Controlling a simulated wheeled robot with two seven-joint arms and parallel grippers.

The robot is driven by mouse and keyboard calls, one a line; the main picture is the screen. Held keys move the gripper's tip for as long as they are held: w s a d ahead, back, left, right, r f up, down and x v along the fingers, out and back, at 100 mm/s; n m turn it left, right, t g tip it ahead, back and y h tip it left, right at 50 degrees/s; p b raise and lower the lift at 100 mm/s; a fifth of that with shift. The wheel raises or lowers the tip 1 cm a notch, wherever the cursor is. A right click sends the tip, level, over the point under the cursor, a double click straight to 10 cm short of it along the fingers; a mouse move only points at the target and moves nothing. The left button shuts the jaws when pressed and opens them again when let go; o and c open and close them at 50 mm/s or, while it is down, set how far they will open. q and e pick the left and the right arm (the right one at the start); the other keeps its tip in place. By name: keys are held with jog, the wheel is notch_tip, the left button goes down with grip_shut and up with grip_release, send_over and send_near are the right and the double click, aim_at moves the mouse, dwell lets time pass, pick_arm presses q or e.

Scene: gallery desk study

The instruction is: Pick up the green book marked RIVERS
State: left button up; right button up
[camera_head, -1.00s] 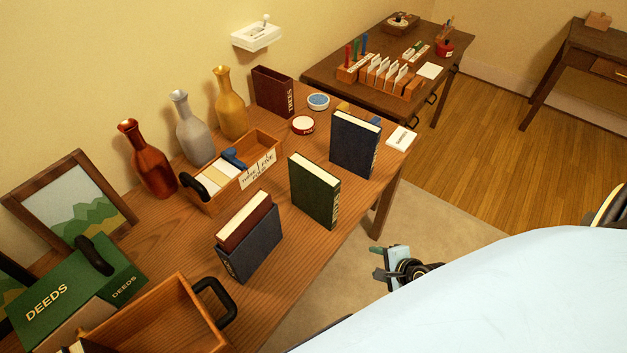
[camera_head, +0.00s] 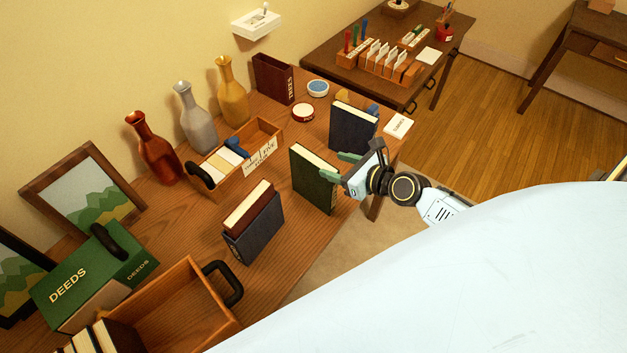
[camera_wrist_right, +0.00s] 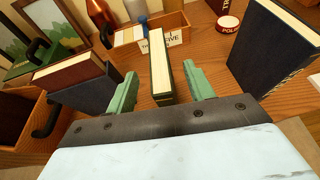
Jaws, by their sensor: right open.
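The green book (camera_head: 311,182) stands upright near the front edge of the wooden desk, pale page edges on top. Its lettered spine is now mostly hidden behind my right gripper (camera_head: 343,172). That gripper is open at the book's spine side. In the right wrist view, the green book (camera_wrist_right: 160,72) stands between the two green fingers of the right gripper (camera_wrist_right: 161,90), with a gap on each side. I cannot tell how far the fingers reach along its covers. My left gripper is not in view.
A dark blue book (camera_head: 352,130) stands close behind the right gripper. A wooden box with cards (camera_head: 262,158) lies behind the green book. Bare desk separates the books.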

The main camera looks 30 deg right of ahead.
aim_at(321, 163)
jog(key=shift+f+b+x, duration=0.2)
jog(key=shift+b+x, duration=0.15)
jog(key=shift+x, duration=1.25)
jog(key=shift+f+b+x, duration=0.15)
jog(key=shift+b+x, duration=0.15)
jog(key=shift+x, duration=1.25)
jog(key=shift+s+a, duration=0.1)
jog(key=shift+s, duration=0.15)
grip_shut()
jog(key=shift+r, duration=0.1)
